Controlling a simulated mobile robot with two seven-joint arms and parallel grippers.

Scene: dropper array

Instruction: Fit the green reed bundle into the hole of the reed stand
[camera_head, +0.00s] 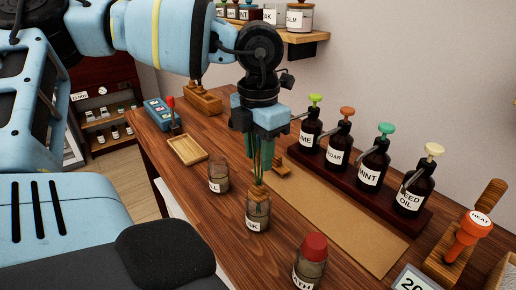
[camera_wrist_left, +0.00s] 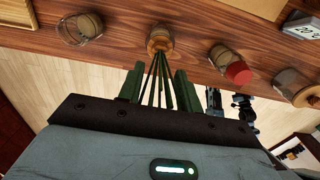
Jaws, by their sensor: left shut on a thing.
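My left gripper (camera_head: 258,140) points down over the table, its fingers shut around the green reed bundle (camera_head: 257,160). The bundle also shows between the fingers in the left wrist view (camera_wrist_left: 157,80), its thin sticks spreading toward my palm. The lower reed ends meet the wooden collar of a small glass jar (camera_head: 258,213), labelled with letters ending in SK. The jar also shows in the left wrist view (camera_wrist_left: 160,36). I cannot tell how deep the ends sit in it. A small wooden block (camera_head: 283,170) stands behind, partly hidden; I cannot tell whether it is the reed stand. My right gripper is not in view.
A clear jar (camera_head: 218,175) stands left of the reeds, a red-capped jar (camera_head: 312,265) in front. Several pump bottles (camera_head: 372,165) stand on a dark rack at right. A wooden tray (camera_head: 187,150) lies at left. A bare tan mat (camera_head: 340,225) runs before the rack.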

